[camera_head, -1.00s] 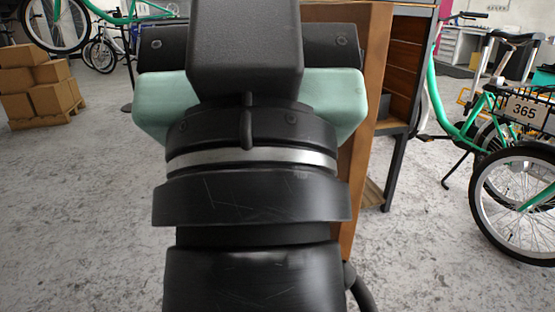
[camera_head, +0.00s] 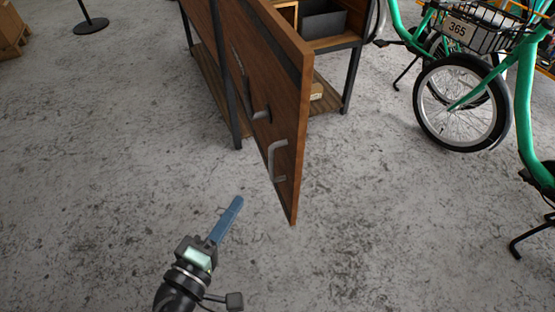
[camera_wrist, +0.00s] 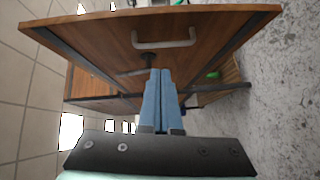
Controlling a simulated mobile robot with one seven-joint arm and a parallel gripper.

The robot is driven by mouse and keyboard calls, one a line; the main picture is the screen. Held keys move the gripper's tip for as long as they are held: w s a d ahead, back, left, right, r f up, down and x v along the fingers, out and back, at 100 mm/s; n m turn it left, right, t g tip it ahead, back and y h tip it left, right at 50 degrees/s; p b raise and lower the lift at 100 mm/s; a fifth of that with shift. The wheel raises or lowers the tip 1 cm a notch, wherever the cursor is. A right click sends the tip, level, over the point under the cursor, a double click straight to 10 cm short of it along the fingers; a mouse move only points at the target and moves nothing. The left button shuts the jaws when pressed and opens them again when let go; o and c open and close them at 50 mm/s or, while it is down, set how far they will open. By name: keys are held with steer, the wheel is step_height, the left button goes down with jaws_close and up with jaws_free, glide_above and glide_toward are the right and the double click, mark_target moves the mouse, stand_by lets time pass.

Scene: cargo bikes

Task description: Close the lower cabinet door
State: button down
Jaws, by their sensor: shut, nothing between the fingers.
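The wooden cabinet door (camera_head: 292,100) stands swung open and projects toward me in the head view. Its pale bar handle (camera_head: 277,160) is near the free edge. In the wrist view a wooden panel (camera_wrist: 235,28) with a pale bar handle (camera_wrist: 165,42) spans the top. My gripper (camera_head: 238,201) is in front of the door, to the left of its free edge, apart from it and low over the floor. Its blue fingers (camera_wrist: 160,75) are closed together and empty, pointing toward the panel.
Another handle (camera_head: 262,114) is on the cabinet front farther back. The cabinet's open compartment holds a dark bin (camera_head: 323,22). A green bicycle (camera_head: 462,100) stands at right, with another green frame at the right edge.

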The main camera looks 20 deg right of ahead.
steer(key=s+n+h, duration=0.1)
steer(key=s, duration=0.1)
glide_toward(289, 164)
steer(key=x, duration=0.5)
steer(key=shift+w+r, duration=0.15)
steer(key=shift+w, duration=0.05)
steer(key=shift+d, duration=0.3)
